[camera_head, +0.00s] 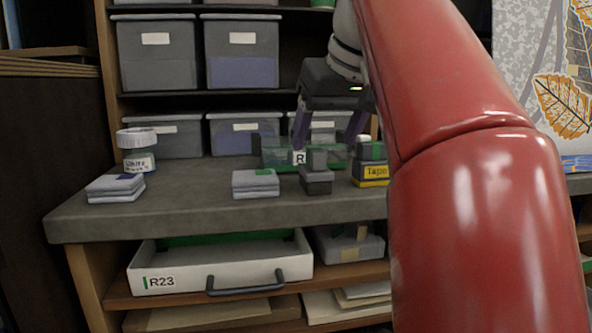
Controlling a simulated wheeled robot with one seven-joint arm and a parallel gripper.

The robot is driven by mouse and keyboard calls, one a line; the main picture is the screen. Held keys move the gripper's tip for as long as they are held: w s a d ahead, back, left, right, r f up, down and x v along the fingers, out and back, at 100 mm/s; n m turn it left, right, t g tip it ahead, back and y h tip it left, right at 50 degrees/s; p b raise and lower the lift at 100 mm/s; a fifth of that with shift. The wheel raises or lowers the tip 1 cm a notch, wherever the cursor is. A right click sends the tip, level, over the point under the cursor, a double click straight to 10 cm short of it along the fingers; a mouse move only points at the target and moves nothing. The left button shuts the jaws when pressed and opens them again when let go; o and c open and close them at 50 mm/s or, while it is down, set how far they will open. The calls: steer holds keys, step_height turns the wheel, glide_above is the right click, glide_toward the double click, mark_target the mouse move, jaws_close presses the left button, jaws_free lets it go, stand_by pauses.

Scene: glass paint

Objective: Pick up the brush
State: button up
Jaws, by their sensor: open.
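My gripper (325,142) hangs open above the grey counter, its two purplish fingers pointing down and spread apart. It is near a green see-through tray (275,157) with a label starting with "R". A small dark grey block-like item (316,180) with a raised upright part stands on the counter below and slightly in front of the fingers. I cannot make out a brush for certain; the grey item's identity is unclear. Nothing shows between the fingers. My red arm covers the right side of the counter.
A white-lidded jar (140,160), folded cloths (116,189), another cloth stack (256,184) and a yellow-labelled tape box (371,174) stand on the counter (200,210). Grey bins (157,55) fill the shelves behind. An R23 drawer (220,268) sits below.

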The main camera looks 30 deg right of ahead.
mark_target(318, 149)
steer(key=b+x, duration=0.1)
steer(key=x, duration=0.5)
steer(key=shift+w+a+f, duration=0.1)
steer(key=shift+w+a, duration=0.05)
steer(key=shift+w, duration=0.05)
steer(key=c, duration=1.1)
